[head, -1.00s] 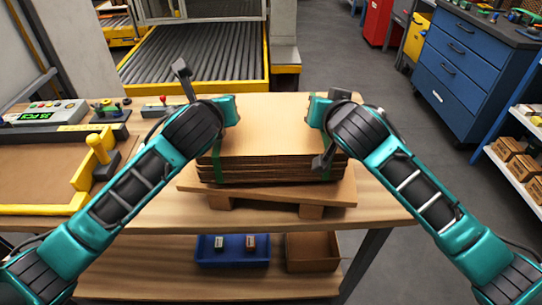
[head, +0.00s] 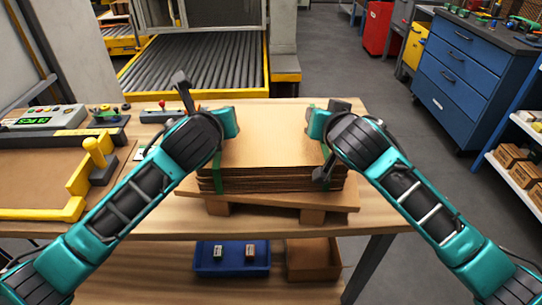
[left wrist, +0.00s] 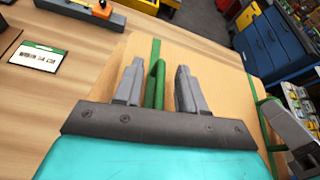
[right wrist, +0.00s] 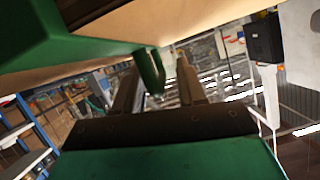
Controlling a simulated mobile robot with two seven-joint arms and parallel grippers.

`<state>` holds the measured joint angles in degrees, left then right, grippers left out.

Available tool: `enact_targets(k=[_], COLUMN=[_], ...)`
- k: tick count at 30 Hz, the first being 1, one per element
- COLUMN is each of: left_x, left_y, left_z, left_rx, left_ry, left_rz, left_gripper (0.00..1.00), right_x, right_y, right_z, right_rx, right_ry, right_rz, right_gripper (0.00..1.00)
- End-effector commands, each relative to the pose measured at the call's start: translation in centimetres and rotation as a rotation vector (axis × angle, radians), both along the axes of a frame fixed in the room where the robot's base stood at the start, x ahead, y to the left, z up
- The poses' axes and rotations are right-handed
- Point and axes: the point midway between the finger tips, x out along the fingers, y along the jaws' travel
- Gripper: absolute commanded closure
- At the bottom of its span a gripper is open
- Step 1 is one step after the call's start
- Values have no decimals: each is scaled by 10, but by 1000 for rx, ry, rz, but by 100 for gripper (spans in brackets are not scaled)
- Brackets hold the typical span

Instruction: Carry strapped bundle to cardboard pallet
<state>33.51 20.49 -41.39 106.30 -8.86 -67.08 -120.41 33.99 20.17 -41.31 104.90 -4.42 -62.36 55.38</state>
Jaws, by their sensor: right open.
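The strapped bundle (head: 272,140) is a flat stack of brown cardboard sheets with green straps. It lies on a wooden pallet (head: 270,205) set slightly askew on the table. My left gripper (head: 231,122) is at the bundle's left edge. In the left wrist view its fingers (left wrist: 157,75) stand apart, one on each side of an upright green strap loop (left wrist: 156,88), with gaps showing. My right gripper (head: 318,124) is at the bundle's right edge. In the right wrist view its open fingers (right wrist: 155,85) stand either side of another green loop (right wrist: 150,70). Fingertips are hidden in the head view.
A yellow-edged tray (head: 40,195) and a control box (head: 45,118) are at left on the table. A roller conveyor (head: 195,65) is behind. A blue bin (head: 232,258) and a brown box (head: 313,258) sit below. A blue cabinet (head: 465,70) stands at right.

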Motion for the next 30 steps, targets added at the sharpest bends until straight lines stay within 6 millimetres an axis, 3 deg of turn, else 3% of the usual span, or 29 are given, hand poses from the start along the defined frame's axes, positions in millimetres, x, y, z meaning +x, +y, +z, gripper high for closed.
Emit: enact_targets(k=[18, 25, 30], left_x=[-94, -107, -107], left_y=[2, 4, 4], left_z=[38, 43, 43], left_rx=[1, 2, 2], left_ry=[0, 2, 2], left_rz=[0, 3, 3], left_gripper=[60, 60, 60], right_x=[0, -3, -18], right_y=[1, 1, -1], right_z=[0, 1, 7], right_rx=[1, 1, 3], right_ry=[0, 0, 0], right_rz=[2, 2, 3], right_gripper=[60, 60, 60])
